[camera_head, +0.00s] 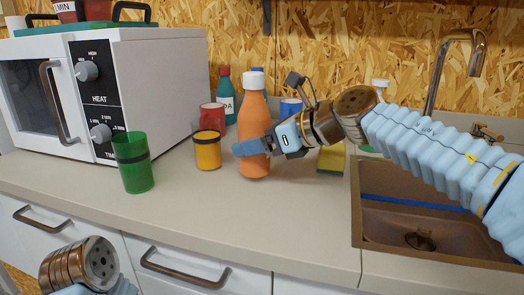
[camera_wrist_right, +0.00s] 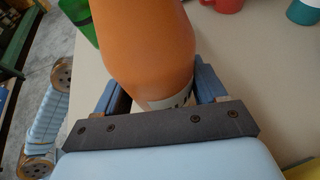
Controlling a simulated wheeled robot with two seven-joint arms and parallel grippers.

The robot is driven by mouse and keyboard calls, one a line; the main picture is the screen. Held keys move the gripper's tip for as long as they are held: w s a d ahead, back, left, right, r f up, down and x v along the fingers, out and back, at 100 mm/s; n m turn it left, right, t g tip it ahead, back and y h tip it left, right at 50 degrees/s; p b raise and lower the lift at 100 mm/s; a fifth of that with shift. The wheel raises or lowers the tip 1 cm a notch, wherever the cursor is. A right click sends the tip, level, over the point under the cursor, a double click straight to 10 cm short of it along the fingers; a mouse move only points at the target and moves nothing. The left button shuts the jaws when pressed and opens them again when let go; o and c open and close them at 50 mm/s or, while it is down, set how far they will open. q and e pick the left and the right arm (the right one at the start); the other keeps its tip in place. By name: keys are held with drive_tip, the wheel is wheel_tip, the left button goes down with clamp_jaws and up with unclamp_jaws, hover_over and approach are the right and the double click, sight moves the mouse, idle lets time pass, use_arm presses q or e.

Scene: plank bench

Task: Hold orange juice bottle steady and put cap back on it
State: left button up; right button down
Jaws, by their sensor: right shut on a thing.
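The orange juice bottle (camera_head: 254,115) stands upright on the counter, with a white cap (camera_head: 253,80) on its top. My right gripper (camera_head: 252,147) reaches in from the right and is shut around the lower part of the bottle. In the right wrist view, the bottle (camera_wrist_right: 145,45) fills the upper middle between the two blue fingers of the gripper (camera_wrist_right: 163,88), and its top is out of frame.
A green cup (camera_head: 133,165), a yellow cup (camera_head: 207,150) and a red cup (camera_head: 212,117) stand left of the bottle. A dark green bottle (camera_head: 225,92) is behind. A white microwave (camera_head: 160,85) is at left, a sink (camera_head: 395,185) at right. The counter front is clear.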

drive_tip(key=shift+s+d+f+b, duration=0.2)
drive_tip(key=shift+s+f+b, duration=0.35)
drive_tip(key=shift+f+b, duration=0.3)
drive_tip(key=shift+a, duration=0.2)
drive_tip(key=shift+w+a, duration=0.1)
drive_tip(key=shift+w, duration=0.2)
drive_tip(key=shift+s, duration=0.1)
drive_tip(key=shift+f, duration=0.15)
drive_tip(key=shift+c, duration=0.4)
unclamp_jaws()
